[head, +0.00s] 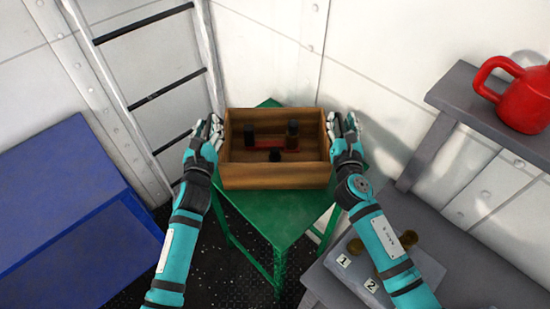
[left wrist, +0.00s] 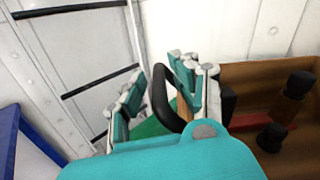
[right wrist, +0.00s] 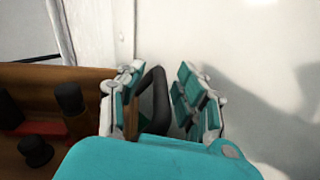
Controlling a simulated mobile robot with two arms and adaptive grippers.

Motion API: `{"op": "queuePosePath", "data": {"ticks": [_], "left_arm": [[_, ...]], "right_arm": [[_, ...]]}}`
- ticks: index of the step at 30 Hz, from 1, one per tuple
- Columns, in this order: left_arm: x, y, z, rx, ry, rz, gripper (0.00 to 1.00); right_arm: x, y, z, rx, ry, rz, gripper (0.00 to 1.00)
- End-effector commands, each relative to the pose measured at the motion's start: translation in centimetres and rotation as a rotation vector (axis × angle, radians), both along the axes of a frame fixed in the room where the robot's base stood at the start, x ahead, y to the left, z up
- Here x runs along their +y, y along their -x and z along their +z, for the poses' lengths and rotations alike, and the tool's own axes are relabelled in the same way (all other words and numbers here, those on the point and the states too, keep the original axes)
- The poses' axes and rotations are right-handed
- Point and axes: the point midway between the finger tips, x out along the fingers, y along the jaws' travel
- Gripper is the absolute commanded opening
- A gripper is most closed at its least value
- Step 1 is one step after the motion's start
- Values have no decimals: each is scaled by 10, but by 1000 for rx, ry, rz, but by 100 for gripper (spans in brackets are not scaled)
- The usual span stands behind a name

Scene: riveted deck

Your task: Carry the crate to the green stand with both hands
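The wooden crate (head: 275,176) is over the green stand (head: 277,218) in the head view and looks level, seeming to rest on its top. Black and red items lie inside it. My left gripper (head: 209,130) is at the crate's left side, its fingers apart around a black handle (left wrist: 163,100) in the left wrist view. My right gripper (head: 345,127) is at the right side, its fingers apart around the other black handle (right wrist: 155,97) in the right wrist view. The crate's underside is hidden.
A blue box-like unit (head: 70,210) stands at left, beside a ladder (head: 140,60) on the wall. At right a grey shelf (head: 455,95) holds a red jug (head: 525,98). A grey bench (head: 455,225) below carries a numbered plate (head: 350,270). White walls close off the back.

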Motion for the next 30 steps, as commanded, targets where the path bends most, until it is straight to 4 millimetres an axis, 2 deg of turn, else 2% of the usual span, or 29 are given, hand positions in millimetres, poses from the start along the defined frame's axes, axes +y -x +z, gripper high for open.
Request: {"op": "queuePosePath", "data": {"ticks": [9,15,19,22,30], "left_arm": [[3,68,-2,6,0,4,36],[5,96,-1,5,-1,6,36],[6,104,-1,5,-1,7,36],[6,105,-1,3,-1,7,36],[6,105,-1,4,-1,7,36]], "right_arm": [[1,0,0,-1,0,3,36],[1,0,0,-1,1,3,36],[1,2,0,-1,1,3,36],[1,11,-1,0,2,3,36],[3,66,-1,2,2,4,36]]}}
